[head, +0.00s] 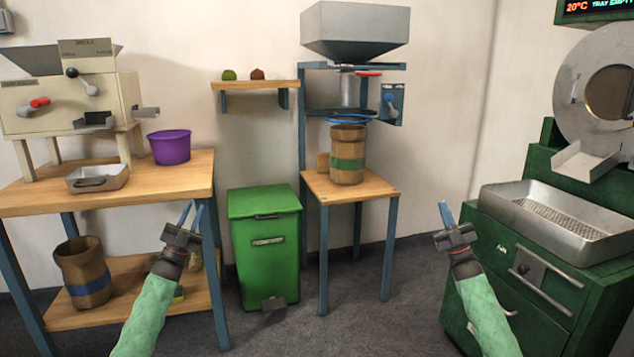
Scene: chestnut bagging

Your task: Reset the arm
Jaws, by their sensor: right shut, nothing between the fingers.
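My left gripper (190,218) is raised in front of the left workbench's right end, with its two blue fingers apart and nothing between them. My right gripper (443,212) is raised left of the green roaster cabinet, with its fingers together and empty. Both arms come up from the bottom edge in green sleeves, and neither gripper touches anything that I can see.
The left workbench (150,190) bears a cream machine (60,100), a metal tray (97,178) and a purple bucket (169,147). A green bin (265,245) stands mid-floor beside a small table (350,186) with a barrel (347,150) under a hopper (355,30). A green roaster (540,260) is right.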

